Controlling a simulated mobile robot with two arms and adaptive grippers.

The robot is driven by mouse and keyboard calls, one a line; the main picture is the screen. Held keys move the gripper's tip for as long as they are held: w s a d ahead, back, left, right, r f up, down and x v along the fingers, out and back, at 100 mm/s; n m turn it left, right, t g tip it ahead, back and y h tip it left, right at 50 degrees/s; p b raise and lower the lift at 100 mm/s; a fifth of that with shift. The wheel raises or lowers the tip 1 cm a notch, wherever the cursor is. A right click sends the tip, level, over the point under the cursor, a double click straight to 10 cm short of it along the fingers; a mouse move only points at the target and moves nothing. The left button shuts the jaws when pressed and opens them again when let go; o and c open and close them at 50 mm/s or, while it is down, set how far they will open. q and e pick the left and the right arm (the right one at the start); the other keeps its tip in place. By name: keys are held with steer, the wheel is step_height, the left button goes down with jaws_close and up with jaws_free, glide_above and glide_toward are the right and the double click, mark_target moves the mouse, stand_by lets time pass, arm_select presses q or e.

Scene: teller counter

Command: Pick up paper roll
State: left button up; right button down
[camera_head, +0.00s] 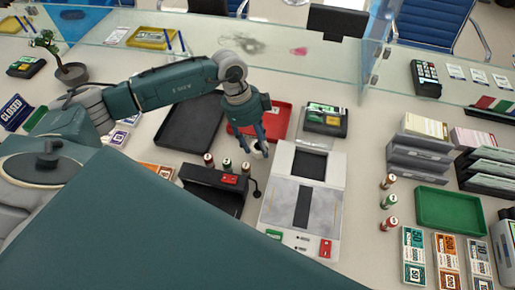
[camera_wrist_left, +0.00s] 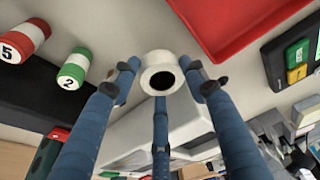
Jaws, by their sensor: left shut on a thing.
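The white paper roll (camera_wrist_left: 166,59) shows in the left wrist view, its dark core hole facing the camera. The blue fingers of my left gripper (camera_head: 256,147) close around it and hold it between their tips. In the head view the gripper points down just left of the grey-white counter device (camera_head: 270,205), near the front edge of the red tray (camera_head: 276,122). The roll is hard to make out there, mostly hidden by the fingers. My right gripper is not in view.
Several small coin rolls (camera_head: 227,163) stand by the black box (camera_head: 212,188) left of the gripper. A card terminal (camera_head: 326,119) sits behind the device. A black tray (camera_head: 190,124) lies left, a green tray (camera_head: 450,208) right. A glass screen (camera_head: 300,57) borders the back.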

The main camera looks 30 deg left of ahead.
mark_target(257, 146)
arm_select(q)
step_height(257, 146, up, 17)
steer(key=b, duration=0.2)
steer(key=s+d+r+n+t+y, duration=0.2)
steer(key=s+r+n, duration=0.2)
steer(key=n, duration=0.5)
steer(key=s+d+r+n+t+y, duration=0.1)
steer(key=s+d+r+n, duration=0.3)
steer(key=n, duration=0.5)
steer(key=shift+m, duration=0.3)
steer(key=shift+a+x, duration=0.2)
steer(key=shift+x, duration=0.65)
steer(key=shift+a+x, duration=0.2)
steer(key=shift+x, duration=0.65)
steer(key=shift+a+x, duration=0.2)
steer(key=shift+x, duration=0.65)
